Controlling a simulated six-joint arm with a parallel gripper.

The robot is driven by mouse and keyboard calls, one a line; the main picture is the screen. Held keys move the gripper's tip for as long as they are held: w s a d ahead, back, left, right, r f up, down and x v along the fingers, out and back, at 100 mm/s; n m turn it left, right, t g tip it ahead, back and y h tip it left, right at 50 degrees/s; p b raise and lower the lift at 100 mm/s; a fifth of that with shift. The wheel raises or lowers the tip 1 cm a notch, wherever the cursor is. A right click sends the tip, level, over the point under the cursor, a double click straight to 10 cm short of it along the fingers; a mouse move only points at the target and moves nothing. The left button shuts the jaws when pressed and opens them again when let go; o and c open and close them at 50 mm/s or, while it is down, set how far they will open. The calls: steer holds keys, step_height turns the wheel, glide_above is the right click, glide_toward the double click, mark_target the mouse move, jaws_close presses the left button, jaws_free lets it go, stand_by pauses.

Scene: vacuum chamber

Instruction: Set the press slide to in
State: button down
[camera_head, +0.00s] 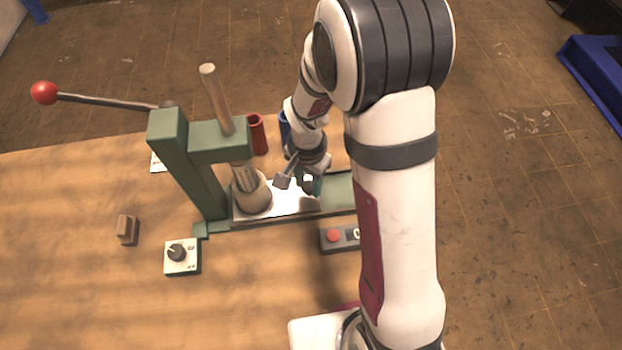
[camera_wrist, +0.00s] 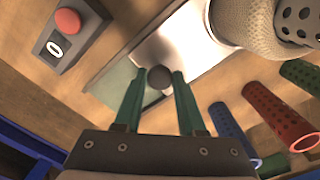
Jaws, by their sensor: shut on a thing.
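The press (camera_head: 180,150) is a green frame on a wooden table, with a ram rod and a red-balled lever (camera_head: 44,93). Its slide (camera_head: 290,199) is a bright metal plate on a green base. A beige cylinder (camera_head: 252,198) sits at the plate's left end, below the ram; it also shows in the wrist view (camera_wrist: 243,22). My gripper (camera_wrist: 159,78) is shut on the slide's dark round knob (camera_wrist: 160,77), a teal finger on each side. In the head view my gripper (camera_head: 312,184) is at the plate's right part, partly hidden by my arm.
Red (camera_wrist: 270,108), blue (camera_wrist: 234,130) and green (camera_wrist: 302,75) perforated tubes stand beside the press. A grey box with a red button (camera_wrist: 68,21) is on the slide's other side.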

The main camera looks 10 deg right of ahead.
steer(key=c, duration=0.5)
jaws_free()
steer(key=shift+w+a, duration=0.15)
steer(key=shift+r, duration=0.15)
step_height(320, 180, up, 16)
steer(key=shift+f, duration=0.2)
steer(key=s+d+r+n+y, duration=0.1)
steer(key=s+n, duration=0.2)
steer(key=s, duration=1.7)
steer(key=shift+s+d+y, duration=0.15)
steer(key=shift+d+y, duration=0.2)
steer(key=shift+y, duration=0.05)
